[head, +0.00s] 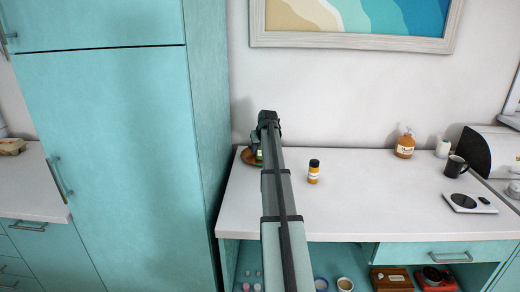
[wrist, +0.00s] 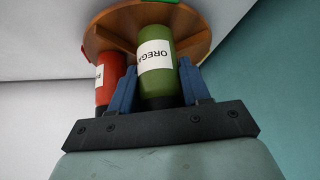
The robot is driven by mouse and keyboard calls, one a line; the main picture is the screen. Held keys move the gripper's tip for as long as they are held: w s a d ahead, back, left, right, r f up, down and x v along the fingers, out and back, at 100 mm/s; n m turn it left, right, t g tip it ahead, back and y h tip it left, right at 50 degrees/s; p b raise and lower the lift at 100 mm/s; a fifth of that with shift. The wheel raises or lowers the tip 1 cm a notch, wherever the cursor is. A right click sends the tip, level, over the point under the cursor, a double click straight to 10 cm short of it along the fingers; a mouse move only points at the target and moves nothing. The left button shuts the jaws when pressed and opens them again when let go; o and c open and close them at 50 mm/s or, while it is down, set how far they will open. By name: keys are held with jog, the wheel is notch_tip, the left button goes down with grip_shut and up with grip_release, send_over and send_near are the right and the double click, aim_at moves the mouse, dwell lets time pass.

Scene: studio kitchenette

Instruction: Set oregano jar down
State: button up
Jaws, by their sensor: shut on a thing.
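The oregano jar (wrist: 157,84) is green with a white label, partly readable, and a dark cap. My gripper (wrist: 158,88) is shut on it, one blue finger on each side. The jar's far end overlaps the round wooden tray (wrist: 100,42) in the wrist view; I cannot tell whether it touches the tray. A red jar (wrist: 107,80) with a white label is just left of the left finger, also over the tray. In the head view, the tray (head: 246,156) is on the counter's left end, with the oregano jar (head: 259,155) partly hidden by my arm.
An orange jar with a dark lid (head: 314,172) stands on the white counter (head: 370,200), right of my arm. A soap bottle (head: 404,146), a black mug (head: 455,166) and a scale (head: 468,203) are further right. A tall teal cabinet (head: 120,150) borders the left. The counter's middle is clear.

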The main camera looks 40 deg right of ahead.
jog(key=shift+f, duration=0.25)
jog(key=shift+f, duration=0.15)
jog(key=o, duration=1.1)
jog(key=v, duration=1.2)
